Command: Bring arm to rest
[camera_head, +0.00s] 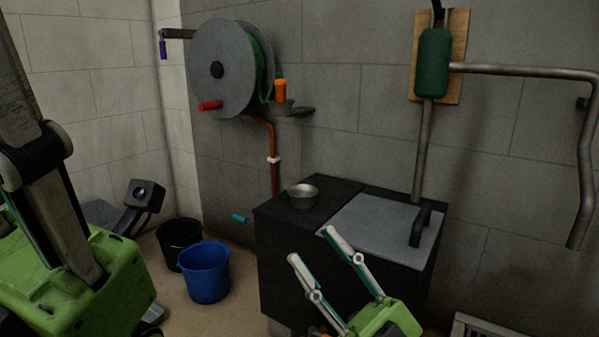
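My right gripper (311,246) is at the lower middle, in front of the black cabinet. Its two pale fingers with teal edges point up and left, spread apart, with nothing between them. Its green body is at the bottom edge. Of my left arm, a large green part and a dark jointed link fill the left edge, close to the camera. The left fingertips cannot be made out, so I cannot tell if that gripper is open or holds anything.
A black cabinet (285,258) bears a metal bowl (302,195) and a grey panel with a dark handle. A blue bucket (205,275) and black bucket (176,240) stand left of it. A hose reel (222,80) and green cylinder (432,65) with pipes are on the wall.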

